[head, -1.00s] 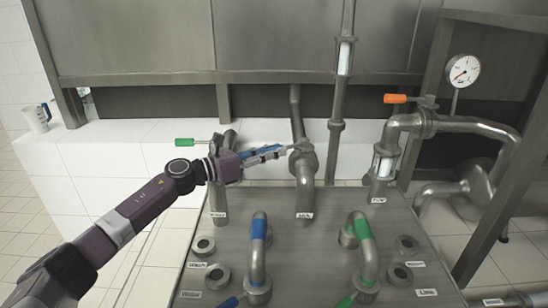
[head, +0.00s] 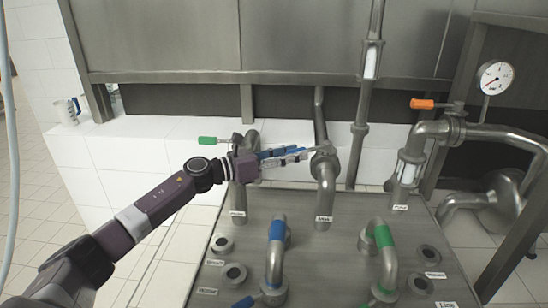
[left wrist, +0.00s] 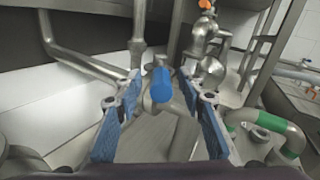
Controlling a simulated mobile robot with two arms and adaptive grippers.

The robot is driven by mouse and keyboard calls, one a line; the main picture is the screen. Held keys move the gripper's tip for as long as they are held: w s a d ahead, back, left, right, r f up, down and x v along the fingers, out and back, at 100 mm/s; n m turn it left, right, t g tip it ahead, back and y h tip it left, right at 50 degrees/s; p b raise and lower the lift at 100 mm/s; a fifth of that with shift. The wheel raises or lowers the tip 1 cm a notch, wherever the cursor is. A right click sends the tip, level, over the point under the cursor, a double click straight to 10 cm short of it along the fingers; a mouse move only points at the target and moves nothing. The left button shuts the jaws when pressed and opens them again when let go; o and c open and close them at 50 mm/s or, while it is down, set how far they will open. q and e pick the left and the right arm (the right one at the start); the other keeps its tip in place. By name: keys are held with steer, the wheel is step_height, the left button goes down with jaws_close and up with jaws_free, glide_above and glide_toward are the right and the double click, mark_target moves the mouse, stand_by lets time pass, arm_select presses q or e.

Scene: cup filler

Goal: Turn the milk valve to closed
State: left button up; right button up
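The milk valve (head: 324,150) sits on the middle steel pipe, whose label looks like "Milk". Its blue-tipped handle (left wrist: 160,84) points toward the camera in the left wrist view. My left gripper (head: 290,154) is just left of this valve. In the left wrist view its two blue-padded fingers (left wrist: 160,100) are wide apart, with the handle's blue end between them and a gap on both sides. In the head view the gripper hides most of the handle. My right gripper is not in view.
A green-handled valve (head: 207,140) stands left of the gripper, and an orange-handled valve (head: 423,104) and a pressure gauge (head: 496,77) stand to the right. Bent pipes with blue (head: 277,229) and green bands (head: 383,237) rise in front. A mug (head: 67,112) stands far left.

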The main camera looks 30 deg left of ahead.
arm_select(q)
steer(key=v, duration=1.1)
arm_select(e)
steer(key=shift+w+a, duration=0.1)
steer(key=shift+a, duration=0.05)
arm_select(q)
steer(key=shift+a, duration=0.1)
steer(key=shift+c, duration=0.7)
